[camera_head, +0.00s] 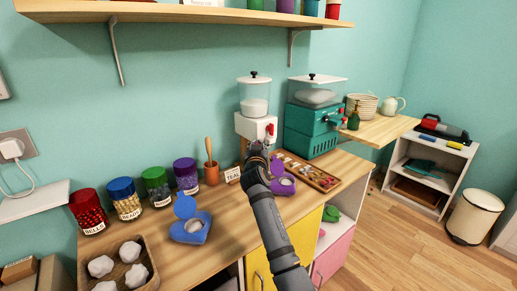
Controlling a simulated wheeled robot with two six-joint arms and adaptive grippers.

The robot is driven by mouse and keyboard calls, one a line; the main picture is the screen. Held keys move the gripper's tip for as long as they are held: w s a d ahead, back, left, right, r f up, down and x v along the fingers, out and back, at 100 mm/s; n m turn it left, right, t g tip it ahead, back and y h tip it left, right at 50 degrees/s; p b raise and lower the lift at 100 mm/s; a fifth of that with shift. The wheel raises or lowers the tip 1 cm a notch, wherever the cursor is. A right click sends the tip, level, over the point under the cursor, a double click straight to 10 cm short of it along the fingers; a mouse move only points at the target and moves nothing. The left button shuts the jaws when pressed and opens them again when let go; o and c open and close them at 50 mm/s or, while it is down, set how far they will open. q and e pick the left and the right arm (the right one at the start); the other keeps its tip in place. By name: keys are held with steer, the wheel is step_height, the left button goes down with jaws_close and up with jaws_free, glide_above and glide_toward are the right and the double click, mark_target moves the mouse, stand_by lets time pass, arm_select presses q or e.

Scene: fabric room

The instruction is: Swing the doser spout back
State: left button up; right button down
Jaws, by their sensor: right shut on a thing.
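The white doser (247,128) stands on the wooden counter near the wall, with a clear lidded hopper of white material on top and a small red part (270,129) on its front. My right gripper (259,147) is at the doser's lower front, shut on the doser spout. The gripper hides most of the spout, so its exact angle cannot be told. My left gripper is not in view.
A teal machine (311,128) stands right of the doser. A wooden tray (325,181) of small items and an open purple case (283,186) lie close by my right arm. Jars (157,187), a mortar (211,172) and an open blue case (190,230) are to the left.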

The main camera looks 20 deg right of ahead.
steer(key=shift+a+f, duration=0.15)
steer(key=shift+a, duration=0.05)
steer(key=c, duration=1.7)
jaws_free()
steer(key=o, duration=0.5)
steer(key=shift+a+r, duration=0.25)
steer(key=shift+a, duration=0.1)
steer(key=shift+d, duration=0.25)
steer(key=shift+s, duration=0.15)
steer(key=v, duration=0.7)
steer(key=shift+s, duration=0.1)
steer(key=shift+c, duration=0.3)
